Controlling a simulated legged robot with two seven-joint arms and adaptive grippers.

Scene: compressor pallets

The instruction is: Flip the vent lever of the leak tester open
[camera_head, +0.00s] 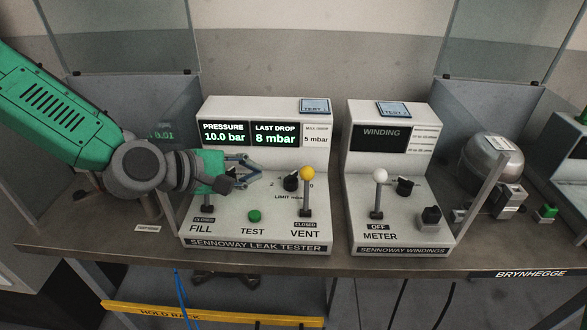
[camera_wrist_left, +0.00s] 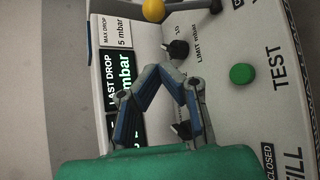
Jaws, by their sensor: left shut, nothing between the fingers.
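The Sennoway leak tester (camera_head: 285,230) stands on the bench in the head view. Its vent lever has a yellow ball knob (camera_head: 307,174) on a dark stem that stands up at the right of the panel, above the VENT label and a CLOSED tag. The yellow knob also shows at the top edge of the left wrist view (camera_wrist_left: 153,10). My left gripper (camera_head: 257,172) is shut and empty over the left half of the tester, left of the vent lever and apart from it. It hides most of the fill lever. My right gripper is not in view.
A green test button (camera_head: 254,215) and a black limit dial (camera_head: 291,182) lie between the fill and vent positions. The display reads 10.0 bar and 8 mbar. The windings tester (camera_head: 398,235), with a white-knobbed lever (camera_head: 379,177), stands to the right. A metal compressor (camera_head: 490,160) is beyond it.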

